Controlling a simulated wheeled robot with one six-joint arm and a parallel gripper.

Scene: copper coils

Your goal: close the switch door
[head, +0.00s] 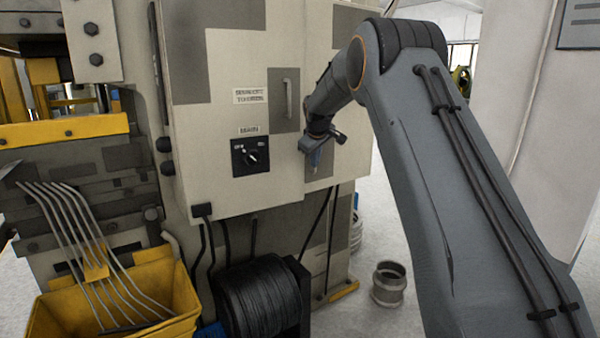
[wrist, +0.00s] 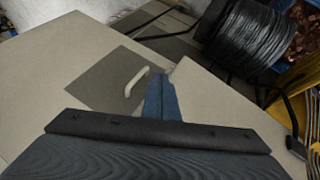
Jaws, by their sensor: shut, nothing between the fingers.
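The switch door (head: 225,140) is a beige panel with grey patches on the front of the machine cabinet. It carries a light bar handle (head: 288,98) on a dark grey patch, and a black rotary switch (head: 250,156) under a MAIN label. I cannot tell how far the door stands from its frame. My gripper (head: 315,162) is shut and empty, at the door's right side, below and right of the handle. In the wrist view the blue fingers (wrist: 162,97) are together just right of the handle (wrist: 137,82). Whether they touch the door is unclear.
A black cable spool (head: 262,298) stands below the cabinet, with hanging cables around it. A yellow bin (head: 120,300) with bent metal rods is at lower left. A grey pipe piece (head: 388,284) stands on the floor. Open floor lies right of the machine.

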